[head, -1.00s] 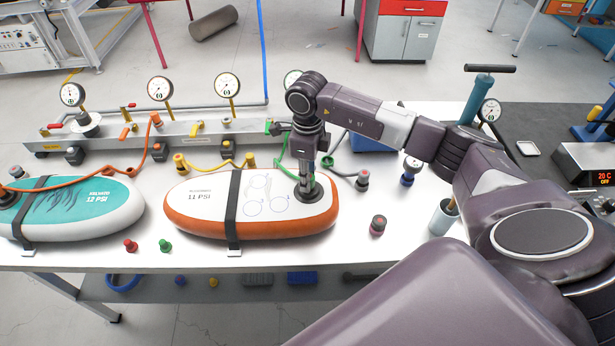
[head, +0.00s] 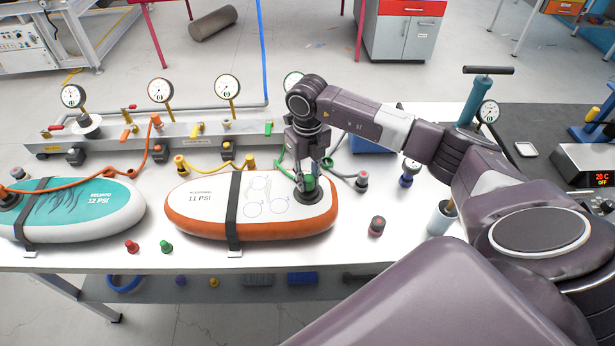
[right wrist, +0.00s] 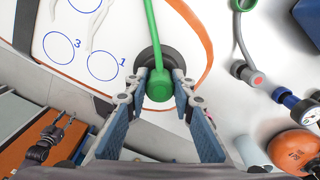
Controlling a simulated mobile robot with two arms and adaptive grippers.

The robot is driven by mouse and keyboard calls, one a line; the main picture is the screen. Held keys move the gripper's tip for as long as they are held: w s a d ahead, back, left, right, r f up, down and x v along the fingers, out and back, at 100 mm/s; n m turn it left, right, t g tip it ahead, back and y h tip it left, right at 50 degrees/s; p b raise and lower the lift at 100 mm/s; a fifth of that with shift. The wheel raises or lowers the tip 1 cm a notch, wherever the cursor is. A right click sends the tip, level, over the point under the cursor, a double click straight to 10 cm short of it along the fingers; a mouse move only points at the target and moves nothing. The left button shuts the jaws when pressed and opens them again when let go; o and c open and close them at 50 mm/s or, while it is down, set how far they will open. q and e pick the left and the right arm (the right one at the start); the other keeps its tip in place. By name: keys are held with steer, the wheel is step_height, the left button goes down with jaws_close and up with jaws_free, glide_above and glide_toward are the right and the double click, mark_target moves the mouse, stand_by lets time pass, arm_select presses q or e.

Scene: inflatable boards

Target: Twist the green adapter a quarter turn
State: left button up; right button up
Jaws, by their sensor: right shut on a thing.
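The green adapter (right wrist: 160,88) sits at the black valve (right wrist: 150,58) on the right end of the white and orange board (head: 183,212). A green hose (right wrist: 154,25) runs from it toward the top of the right wrist view. My right gripper (head: 308,181) points down over the valve in the head view. In the right wrist view its fingers lie on both sides of the adapter, shut on it. The fingers partly hide the valve. A dark gripper shape (right wrist: 48,138) at the lower left of the right wrist view looks like my left one; its jaws are unclear.
A teal board (head: 90,208) lies at the left. A manifold with gauges (head: 227,84) runs along the back. Red (head: 131,246) and green (head: 166,246) caps lie in front.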

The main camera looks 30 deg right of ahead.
steer(key=shift+m, duration=0.6)
steer(key=o, duration=1.1)
